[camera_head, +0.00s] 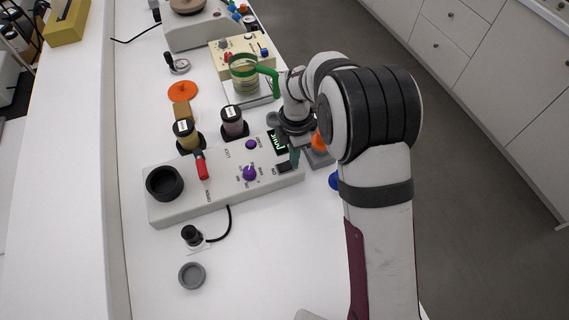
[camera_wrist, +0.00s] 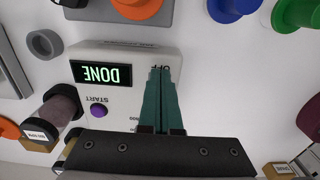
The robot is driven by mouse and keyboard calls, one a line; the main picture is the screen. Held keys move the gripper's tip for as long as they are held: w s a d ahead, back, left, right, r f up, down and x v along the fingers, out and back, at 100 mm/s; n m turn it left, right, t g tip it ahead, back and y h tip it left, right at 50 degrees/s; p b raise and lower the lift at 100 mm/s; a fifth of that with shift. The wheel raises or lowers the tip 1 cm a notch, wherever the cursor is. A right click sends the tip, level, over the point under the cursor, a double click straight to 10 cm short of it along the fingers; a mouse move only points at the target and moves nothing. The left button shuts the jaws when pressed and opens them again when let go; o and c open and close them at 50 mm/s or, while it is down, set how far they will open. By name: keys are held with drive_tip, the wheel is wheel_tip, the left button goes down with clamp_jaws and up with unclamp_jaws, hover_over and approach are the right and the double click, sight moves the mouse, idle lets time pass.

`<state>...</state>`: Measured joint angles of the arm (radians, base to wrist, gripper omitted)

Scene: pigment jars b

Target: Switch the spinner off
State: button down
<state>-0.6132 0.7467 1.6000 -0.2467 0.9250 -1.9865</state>
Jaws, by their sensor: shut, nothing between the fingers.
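The spinner (camera_head: 225,195) is a long white box with a black round cup (camera_head: 164,183), a red lever (camera_head: 202,168), a purple knob (camera_head: 249,173) and a purple start button (camera_head: 251,144). Its display (camera_wrist: 100,73) reads DONE in green. A dark power switch (camera_head: 284,167) sits at its right end. My gripper (camera_wrist: 161,74) has teal fingers, shut and empty, over the right end by the OFF lettering. It also shows beside the switch in the head view (camera_head: 294,160). The fingers hide the switch in the wrist view; I cannot tell its position or any contact.
Two dark jars, one with a yellowish band (camera_head: 186,134) and one mauve (camera_head: 232,121), stand behind the spinner. An orange knob (camera_head: 319,141) and a blue item (camera_head: 334,181) are close to my gripper. A plug (camera_head: 192,235) with black cable and a grey cup (camera_head: 192,275) lie in front.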

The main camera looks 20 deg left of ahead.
drive_tip(key=shift+s+f, duration=0.1)
drive_tip(key=shift+f, duration=0.15)
wheel_tip(320, 180, up, 20)
idle(0.5)
drive_tip(key=shift+f, duration=0.15)
drive_tip(key=f, duration=1.8)
drive_tip(key=shift+s+a+f, duration=0.15)
drive_tip(key=shift+s+a, duration=0.1)
drive_tip(key=shift+a, duration=0.05)
drive_tip(key=shift+f, duration=0.25)
drive_tip(key=shift+f, duration=0.2)
wheel_tip(320, 180, up, 20)
drive_tip(key=shift+f, duration=0.15)
